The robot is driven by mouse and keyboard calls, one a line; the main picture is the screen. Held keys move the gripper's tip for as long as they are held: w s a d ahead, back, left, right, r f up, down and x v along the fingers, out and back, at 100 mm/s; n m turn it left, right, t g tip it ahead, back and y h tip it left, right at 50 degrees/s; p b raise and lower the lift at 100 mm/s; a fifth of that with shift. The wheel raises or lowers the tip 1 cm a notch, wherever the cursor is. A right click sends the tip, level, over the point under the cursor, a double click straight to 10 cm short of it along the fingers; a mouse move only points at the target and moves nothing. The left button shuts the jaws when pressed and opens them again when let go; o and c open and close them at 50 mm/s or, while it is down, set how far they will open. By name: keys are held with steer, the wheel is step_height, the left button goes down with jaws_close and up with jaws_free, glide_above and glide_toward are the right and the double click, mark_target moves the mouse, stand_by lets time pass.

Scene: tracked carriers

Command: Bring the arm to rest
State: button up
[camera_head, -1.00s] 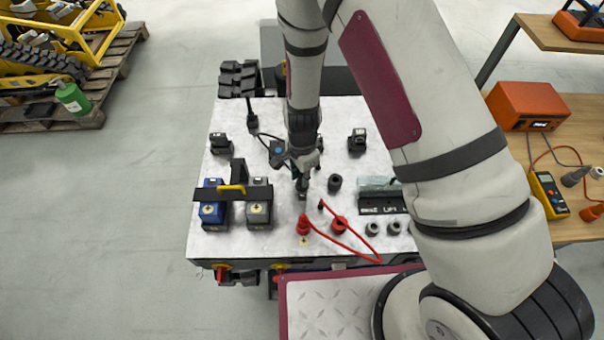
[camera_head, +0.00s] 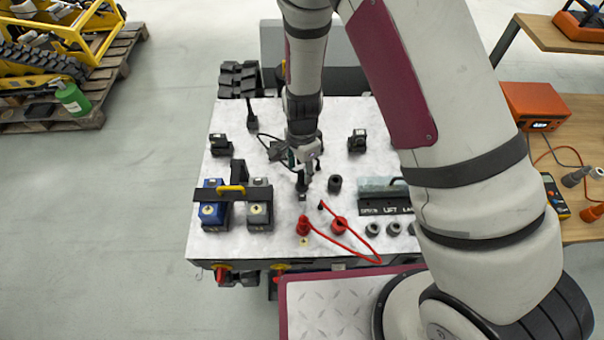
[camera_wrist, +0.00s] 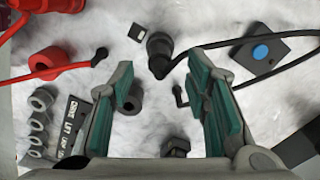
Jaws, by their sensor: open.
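My gripper (camera_head: 303,184) is above the middle of the pale top of a tracked carrier (camera_head: 230,149). It points down with no object between its fingers. In the wrist view my gripper (camera_wrist: 168,112) shows its two green-padded fingers spread apart. Beyond the fingertips are a black connector with a cable (camera_wrist: 160,50) and a black socket ring (camera_wrist: 129,97) beside the left finger. Whether a fingertip touches anything cannot be told.
A red plug with a red cable (camera_head: 303,226) lies near the front. Blue and grey battery blocks (camera_head: 212,212) stand at the left under a black bar. Several grey sockets (camera_head: 372,229) line the front right. A wooden bench (camera_head: 565,140) stands right; open floor lies left (camera_head: 130,220).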

step_height(320, 180, up, 8)
steer(key=shift+f, duration=0.2)
steer(key=shift+w+r, duration=0.1)
steer(key=shift+r, duration=0.25)
steer(key=s+d+r+n+t+y, duration=0.1)
steer(key=d+r+n, duration=0.2)
steer(key=r, duration=0.7)
steer(key=s+d+r+n+t+y, duration=0.1)
steer(key=d+r+n, duration=0.2)
steer(key=r, duration=0.7)
steer(key=s+d+r+n+t+h+b, duration=0.1)
steer(key=s+d+r+n+t+h, duration=0.1)
steer(key=s+d+r+n, duration=0.4)
steer(key=s+d+r+t, duration=0.1)
steer(key=s+d+r, duration=0.3)
steer(key=s, duration=0.4)
steer(key=shift+r+t, duration=0.3)
steer(key=shift+r, duration=0.4)
steer(key=shift+c, duration=0.3)
